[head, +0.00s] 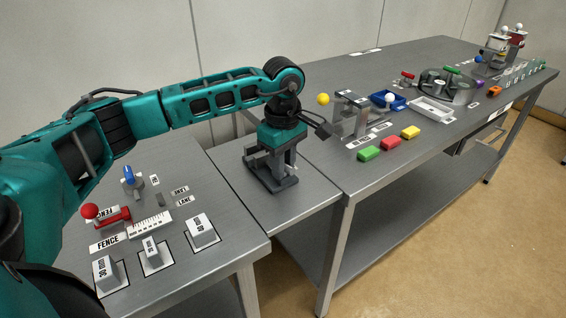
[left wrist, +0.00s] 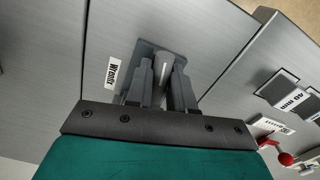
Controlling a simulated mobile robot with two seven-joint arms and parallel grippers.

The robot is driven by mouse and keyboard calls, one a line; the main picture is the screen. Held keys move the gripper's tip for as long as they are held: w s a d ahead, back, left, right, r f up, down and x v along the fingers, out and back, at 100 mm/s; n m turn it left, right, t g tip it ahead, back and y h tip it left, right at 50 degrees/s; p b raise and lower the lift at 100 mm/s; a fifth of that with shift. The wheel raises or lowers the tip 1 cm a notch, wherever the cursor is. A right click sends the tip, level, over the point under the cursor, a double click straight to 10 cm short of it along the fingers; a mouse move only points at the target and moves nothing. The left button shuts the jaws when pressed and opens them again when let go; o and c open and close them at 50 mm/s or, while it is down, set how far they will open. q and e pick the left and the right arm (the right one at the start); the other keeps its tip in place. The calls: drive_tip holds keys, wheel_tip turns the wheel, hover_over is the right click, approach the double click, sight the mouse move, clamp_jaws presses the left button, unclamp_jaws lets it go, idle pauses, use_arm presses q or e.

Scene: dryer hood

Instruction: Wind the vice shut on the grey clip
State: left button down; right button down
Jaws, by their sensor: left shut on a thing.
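My left gripper (head: 277,170) points down over a dark grey base plate (head: 268,186) on the low middle table. In the left wrist view its two dark fingers (left wrist: 162,88) are closed about an upright light grey pin (left wrist: 163,70), which stands over the dark base (left wrist: 146,48). The fingers hide the pin's lower part. Whether this pin is the grey clip, I cannot tell. No vice can be told for certain; a grey bracket stand (head: 355,112) with a yellow ball (head: 323,99) beside it stands on the far table. My right gripper is out of view.
The near left table holds a blue-knobbed device (head: 129,177), a red block with a red ball (head: 90,211), and labelled grey blocks (head: 201,230). A blue tray (head: 379,103) lies behind.

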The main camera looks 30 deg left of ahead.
use_arm(q)
drive_tip(key=shift+m+b, duration=0.3)
drive_tip(key=shift+m, duration=0.9)
drive_tip(key=shift+m, duration=1.2)
drive_tip(key=shift+m+b, duration=0.45)
drive_tip(key=shift+m, duration=0.75)
